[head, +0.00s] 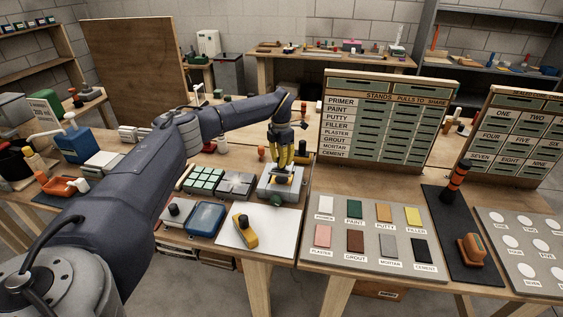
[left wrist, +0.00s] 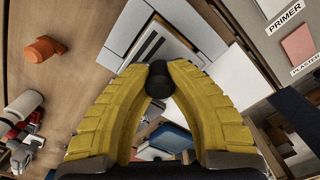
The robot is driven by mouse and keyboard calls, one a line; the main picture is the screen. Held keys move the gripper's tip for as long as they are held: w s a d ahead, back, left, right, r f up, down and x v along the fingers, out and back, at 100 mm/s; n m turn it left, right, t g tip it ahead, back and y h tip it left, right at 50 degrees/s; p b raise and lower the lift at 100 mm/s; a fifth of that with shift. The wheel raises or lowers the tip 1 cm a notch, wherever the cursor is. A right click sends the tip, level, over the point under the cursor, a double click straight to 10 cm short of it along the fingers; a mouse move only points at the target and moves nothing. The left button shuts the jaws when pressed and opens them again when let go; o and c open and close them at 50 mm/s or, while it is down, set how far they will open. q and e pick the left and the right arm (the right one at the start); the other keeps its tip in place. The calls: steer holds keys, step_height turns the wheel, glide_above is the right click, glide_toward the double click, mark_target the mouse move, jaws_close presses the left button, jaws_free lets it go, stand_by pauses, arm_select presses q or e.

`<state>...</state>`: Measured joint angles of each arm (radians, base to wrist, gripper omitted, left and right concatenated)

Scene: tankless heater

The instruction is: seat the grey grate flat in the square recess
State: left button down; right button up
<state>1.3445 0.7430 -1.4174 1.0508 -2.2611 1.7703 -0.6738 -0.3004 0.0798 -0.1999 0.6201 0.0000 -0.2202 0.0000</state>
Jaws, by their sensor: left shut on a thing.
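My left gripper (head: 283,172) points down over a pale grey block (head: 268,188) near the table's front edge. In the left wrist view its yellow fingers (left wrist: 159,78) are shut on a round black knob (left wrist: 159,84). Behind the knob, a pale plate with dark slots (left wrist: 152,48), which looks like the grate, shows within the block (left wrist: 190,22). The fingers and knob hide part of it, so I cannot tell whether it lies flat in the recess or sits above it. My right gripper is in neither view.
Left of the block are a grey tile (head: 236,184) and a tray of green squares (head: 203,180). A colour-sample board (head: 345,258) lies to the right.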

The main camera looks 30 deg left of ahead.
mark_target(282, 170)
arm_select(q)
steer(key=shift+f, duration=0.3)
stand_by(0.4)
steer(key=shift+f, duration=1.35)
steer(key=shift+f, duration=1)
stand_by(1.0)
steer(key=c, duration=1.3)
jaws_free()
steer(key=shift+r, duration=0.1)
step_height(282, 170, up, 12)
steer(key=shift+s+f, duration=0.1)
